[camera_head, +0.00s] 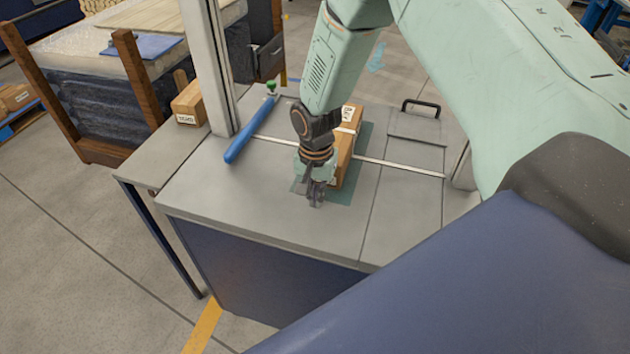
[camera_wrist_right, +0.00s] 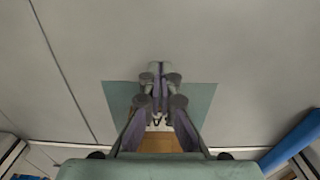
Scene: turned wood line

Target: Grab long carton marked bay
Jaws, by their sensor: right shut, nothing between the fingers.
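A long brown carton (camera_head: 346,146) with a white label lies on a green mat (camera_head: 340,197) on the grey bench top. My right arm hides part of it. My right gripper (camera_head: 315,203) is shut and empty, pointing down at the near end of the carton. In the right wrist view the gripper (camera_wrist_right: 157,98) shows closed fingers over the mat (camera_wrist_right: 199,97), with a strip of the carton (camera_wrist_right: 160,144) below them. I cannot tell whether the fingers touch the carton. My left gripper is not in view.
A blue tube-like bar (camera_head: 247,132) lies left of the carton. A smaller labelled carton (camera_head: 188,105) sits at the bench's left by a grey post (camera_head: 209,70). A hatch with a black handle (camera_head: 421,104) is at the right. The bench top's front is clear.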

